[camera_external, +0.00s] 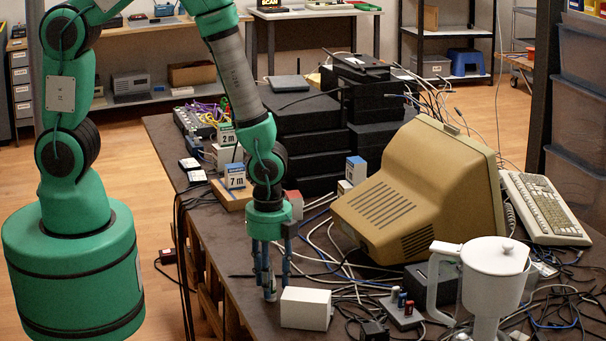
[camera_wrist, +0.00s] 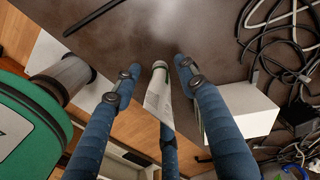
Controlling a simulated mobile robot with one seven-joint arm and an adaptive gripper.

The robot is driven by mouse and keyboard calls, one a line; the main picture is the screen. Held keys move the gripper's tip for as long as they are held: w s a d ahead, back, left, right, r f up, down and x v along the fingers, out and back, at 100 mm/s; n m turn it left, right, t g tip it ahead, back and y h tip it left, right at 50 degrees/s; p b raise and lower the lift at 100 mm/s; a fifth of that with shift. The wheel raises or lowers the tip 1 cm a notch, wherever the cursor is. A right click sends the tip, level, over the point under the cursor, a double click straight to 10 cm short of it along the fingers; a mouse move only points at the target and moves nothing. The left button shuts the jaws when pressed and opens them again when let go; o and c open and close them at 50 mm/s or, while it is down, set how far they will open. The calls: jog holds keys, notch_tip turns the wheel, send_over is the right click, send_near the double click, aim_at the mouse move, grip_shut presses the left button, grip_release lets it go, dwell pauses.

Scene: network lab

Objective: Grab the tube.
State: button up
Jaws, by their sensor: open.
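The fingers are open, one on each side, with a visible gap to the tube's upper end. In the external view my gripper (camera_external: 271,285) points down at the near part of the dark table. The tube (camera_external: 268,284) shows there only as a pale strip, partly hidden by the fingers.
A white box (camera_external: 305,309) stands close right of my gripper; it also shows in the wrist view (camera_wrist: 240,112). A beige monitor (camera_external: 420,190), a white jug-like appliance (camera_external: 492,285) and tangled cables lie further right. Black boxes (camera_external: 305,115) are stacked behind.

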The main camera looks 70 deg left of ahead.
jog(key=shift+f, duration=0.65)
grip_shut()
